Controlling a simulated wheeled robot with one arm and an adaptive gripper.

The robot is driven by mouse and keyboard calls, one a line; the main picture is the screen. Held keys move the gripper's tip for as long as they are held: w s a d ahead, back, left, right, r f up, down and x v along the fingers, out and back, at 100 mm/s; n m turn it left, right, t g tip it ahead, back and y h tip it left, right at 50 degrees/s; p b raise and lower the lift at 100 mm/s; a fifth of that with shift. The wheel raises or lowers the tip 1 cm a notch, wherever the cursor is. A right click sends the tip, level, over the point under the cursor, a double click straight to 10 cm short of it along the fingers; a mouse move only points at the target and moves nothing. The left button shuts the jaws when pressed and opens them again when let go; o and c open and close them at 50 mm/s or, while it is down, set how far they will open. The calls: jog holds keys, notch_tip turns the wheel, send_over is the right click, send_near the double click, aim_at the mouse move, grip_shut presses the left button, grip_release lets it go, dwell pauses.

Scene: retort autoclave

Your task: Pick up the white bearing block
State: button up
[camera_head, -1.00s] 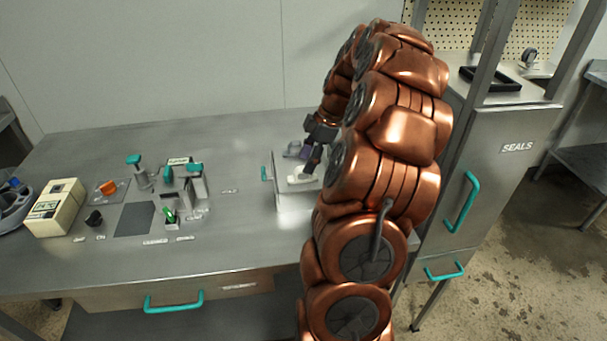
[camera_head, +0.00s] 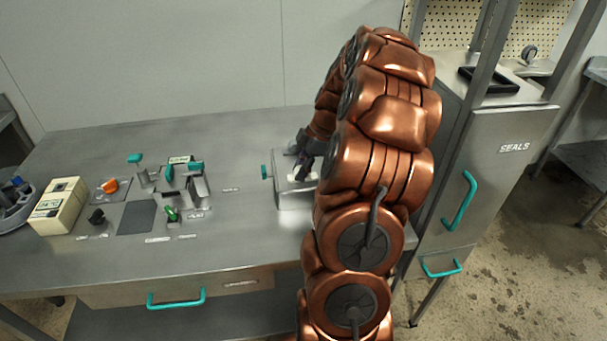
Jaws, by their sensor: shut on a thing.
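The white bearing block (camera_head: 296,179) is a small pale piece at the top of a low metal box with a teal handle, right of the table's middle. Only part of it shows. My gripper (camera_head: 300,175) is dark, points down at the block and is shut on it. My copper arm hides the right side of the block and box, and the finger contact is small and partly hidden.
The metal box (camera_head: 288,199) stands on the steel table (camera_head: 240,235). Teal-handled fixtures (camera_head: 185,167), an orange knob (camera_head: 110,185) and a cream device (camera_head: 59,206) stand at the left. A SEALS cabinet (camera_head: 500,185) stands to the right. Table between fixtures and box is mostly clear.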

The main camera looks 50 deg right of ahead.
grip_shut()
jog(key=shift+r+b, duration=0.75)
jog(key=shift+r, duration=1.05)
jog(key=s+a+r+b, duration=0.1)
jog(key=s+a+b, duration=0.3)
jog(key=s+a, duration=0.6)
jog(key=shift+a, duration=1.25)
jog(key=shift+r+b, duration=0.2)
jog(key=shift+b, duration=0.2)
